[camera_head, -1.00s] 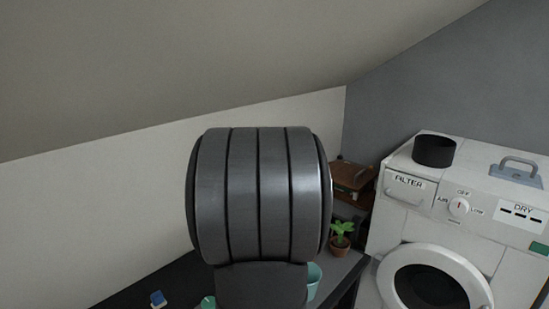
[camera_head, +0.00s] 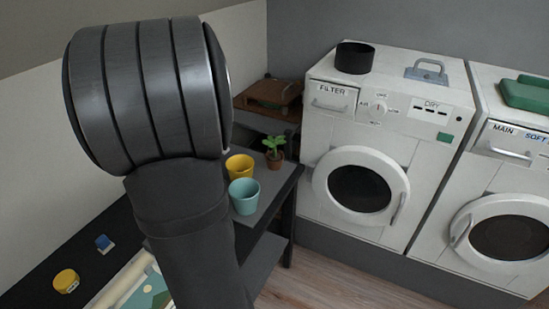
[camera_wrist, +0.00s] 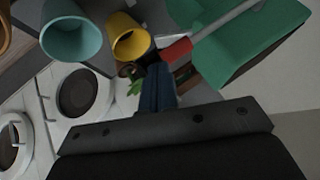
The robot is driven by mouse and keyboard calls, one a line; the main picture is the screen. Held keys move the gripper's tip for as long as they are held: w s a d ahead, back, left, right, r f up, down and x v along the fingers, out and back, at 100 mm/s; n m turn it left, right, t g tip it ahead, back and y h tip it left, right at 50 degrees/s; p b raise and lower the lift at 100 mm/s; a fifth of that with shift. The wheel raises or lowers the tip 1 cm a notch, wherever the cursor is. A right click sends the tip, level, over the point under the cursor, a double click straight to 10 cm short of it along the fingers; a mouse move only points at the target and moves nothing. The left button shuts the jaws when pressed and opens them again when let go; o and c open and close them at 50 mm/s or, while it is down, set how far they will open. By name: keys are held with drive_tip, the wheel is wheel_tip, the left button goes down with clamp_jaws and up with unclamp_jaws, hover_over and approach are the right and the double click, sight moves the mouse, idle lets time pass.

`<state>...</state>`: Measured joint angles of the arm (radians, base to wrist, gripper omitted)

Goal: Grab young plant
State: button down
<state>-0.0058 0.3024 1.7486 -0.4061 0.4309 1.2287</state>
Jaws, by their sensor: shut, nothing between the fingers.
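The young plant (camera_head: 274,147) has green leaves and stands upright in a small brown pot at the back right of the dark table in the head view. In the wrist view its green leaves (camera_wrist: 134,86) show just left of my fingers, partly hidden by them. My gripper (camera_wrist: 158,76) is shut and empty in the wrist view, apart from the plant as far as I can tell. In the head view my thick grey arm link fills the left side, and the gripper is hidden.
A yellow cup (camera_head: 240,167) and a teal cup (camera_head: 244,196) stand left of and in front of the plant. White machines (camera_head: 365,150) stand to the right. A red-tipped rod (camera_wrist: 178,50) and a green object (camera_wrist: 240,40) show in the wrist view.

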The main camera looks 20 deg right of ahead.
idle(0.4)
drive_tip(key=c, duration=1.3)
unclamp_jaws()
drive_tip(key=g+h, duration=0.2)
drive_tip(key=g, duration=0.3)
approach(273, 145)
drive_tip(key=x, duration=0.7)
drive_tip(key=shift+w+d, duration=0.1)
drive_tip(key=shift+d, duration=0.15)
drive_tip(key=shift+a+x, duration=0.15)
drive_tip(key=shift+x, duration=1.15)
drive_tip(key=shift+a+x, duration=0.1)
drive_tip(key=shift+x, duration=1.15)
